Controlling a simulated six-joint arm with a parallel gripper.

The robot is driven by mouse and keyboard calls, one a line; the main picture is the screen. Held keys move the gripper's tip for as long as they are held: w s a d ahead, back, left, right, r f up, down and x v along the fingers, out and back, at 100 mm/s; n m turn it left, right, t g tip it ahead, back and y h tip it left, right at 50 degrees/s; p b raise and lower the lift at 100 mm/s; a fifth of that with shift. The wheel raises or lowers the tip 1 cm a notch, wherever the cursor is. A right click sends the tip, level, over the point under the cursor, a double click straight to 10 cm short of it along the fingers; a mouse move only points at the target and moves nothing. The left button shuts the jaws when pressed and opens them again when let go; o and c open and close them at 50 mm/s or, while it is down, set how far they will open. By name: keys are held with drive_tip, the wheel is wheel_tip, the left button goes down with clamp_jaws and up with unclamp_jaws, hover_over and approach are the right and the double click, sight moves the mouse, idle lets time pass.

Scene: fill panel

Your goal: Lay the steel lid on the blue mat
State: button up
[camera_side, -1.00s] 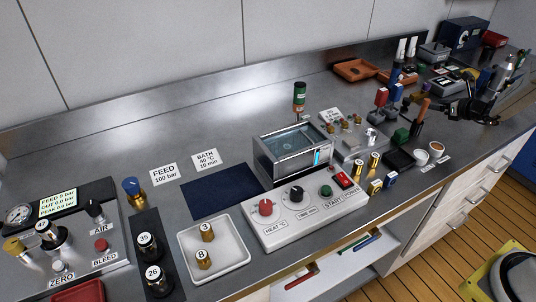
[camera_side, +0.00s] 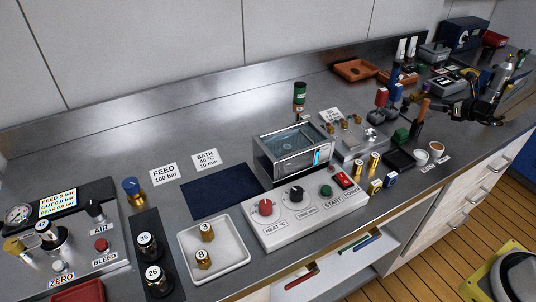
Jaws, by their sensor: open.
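The dark blue mat (camera_side: 212,198) lies flat and bare on the steel bench, left of the bath. The steel-walled bath (camera_side: 263,161) stands behind the white control box, and its top shows a bluish surface inside a bright rim. I cannot make out a separate steel lid; whether one covers the bath is unclear at this size. My gripper (camera_side: 453,113) is at the far right over the bench, open, well away from both bath and mat. Its fingers are small and dark, and I see nothing held in them.
The control box (camera_side: 301,218) stands in front of the bath. A white tray (camera_side: 238,263) with two brass pieces lies before the mat. A FEED card (camera_side: 164,174) and a BATH card (camera_side: 208,161) stand behind it. A red-and-green-capped post (camera_side: 299,94) rises behind the bath.

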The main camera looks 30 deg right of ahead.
sight(408, 100)
drive_tip(key=shift+w+a+f+g, duration=0.4)
drive_tip(key=shift+w+a+g, duration=0.15)
drive_tip(key=shift+w+g, duration=0.2)
drive_tip(key=w+g, duration=0.1)
drive_tip(key=w+m+g+h, duration=0.1)
drive_tip(key=w+m+g, duration=0.1)
drive_tip(key=w, duration=0.1)
drive_tip(key=shift+w+a, duration=0.1)
drive_tip(key=shift+a, duration=0.25)
drive_tip(key=shift+w+d+r+m+g+h, duration=0.2)
drive_tip(key=shift+w+r+m+h, duration=0.3)
drive_tip(key=shift+w+h, duration=0.35)
drive_tip(key=shift+x, duration=1.25)
drive_tip(key=shift+x, duration=2.6)
drive_tip(key=shift+a, duration=0.15)
